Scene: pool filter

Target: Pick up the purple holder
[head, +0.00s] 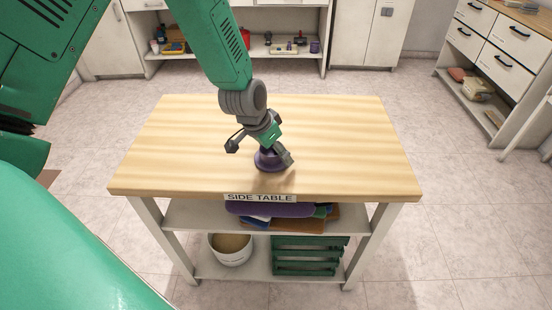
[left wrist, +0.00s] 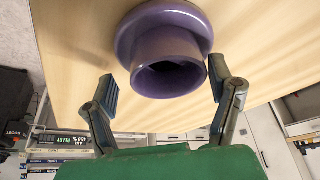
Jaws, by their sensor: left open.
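The purple holder (head: 268,160) stands on the wooden side table (head: 350,140), near the front edge and a little right of the table's label. It is a short hollow cylinder on a wider round flange, and it also shows in the left wrist view (left wrist: 165,48). My left gripper (head: 262,150) is open just above and around the holder, partly hiding it in the head view. In the left wrist view the fingers (left wrist: 170,92) are spread to either side of the holder's open end, with gaps visible on both sides. My right gripper is not in view.
The rest of the tabletop is clear. The lower shelves hold a purple item (head: 270,209), a white bucket (head: 231,249) and a green crate (head: 305,255). Cabinets (head: 366,35) stand along the back, and drawers (head: 505,50) at the right.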

